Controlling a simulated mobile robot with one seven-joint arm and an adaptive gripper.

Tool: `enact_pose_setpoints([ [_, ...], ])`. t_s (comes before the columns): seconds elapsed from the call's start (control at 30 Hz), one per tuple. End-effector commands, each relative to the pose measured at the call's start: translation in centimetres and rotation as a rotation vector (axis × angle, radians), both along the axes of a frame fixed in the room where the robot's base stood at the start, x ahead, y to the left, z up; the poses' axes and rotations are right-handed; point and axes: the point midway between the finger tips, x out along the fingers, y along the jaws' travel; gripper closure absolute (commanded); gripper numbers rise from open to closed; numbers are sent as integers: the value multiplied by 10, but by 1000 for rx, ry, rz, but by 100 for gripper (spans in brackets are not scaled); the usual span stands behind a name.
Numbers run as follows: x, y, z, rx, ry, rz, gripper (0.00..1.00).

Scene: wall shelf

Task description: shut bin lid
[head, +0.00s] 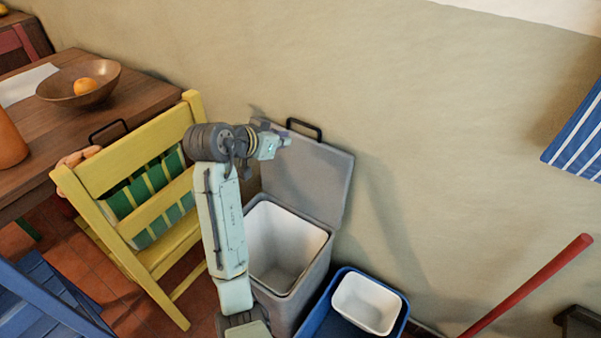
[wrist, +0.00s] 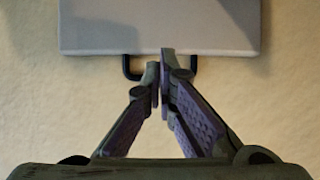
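The grey bin (head: 314,278) stands against the wall with a white liner (head: 283,245) inside. Its lid (head: 325,172) is open, tilted up and back toward the wall. A black loop handle (head: 305,127) is on the lid's upper edge. My gripper (head: 278,138) is by the upper left part of the lid, left of the handle in the head view. In the wrist view the lid (wrist: 160,28) fills the top, and my gripper's fingertips (wrist: 160,64) are nearly together in front of the handle (wrist: 128,68). They hide its middle. I see nothing held between them; contact cannot be told.
A yellow chair (head: 133,167) stands close left of the bin, beside a wooden table (head: 140,97) with a bowl (head: 112,73). A blue crate (head: 336,325) holding a white tub (head: 368,304) is right of the bin. A red pole (head: 530,284) leans farther right.

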Motion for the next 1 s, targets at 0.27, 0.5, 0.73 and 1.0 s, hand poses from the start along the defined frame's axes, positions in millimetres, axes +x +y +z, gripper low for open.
enact_pose_setpoints([
  [0.27,0,0,51,1,-2,0,100],
  [0.5,0,0,85,0,-1,-1,100],
  [0.73,0,0,86,0,0,0,100],
  [1.0,0,0,86,0,0,0,100],
])
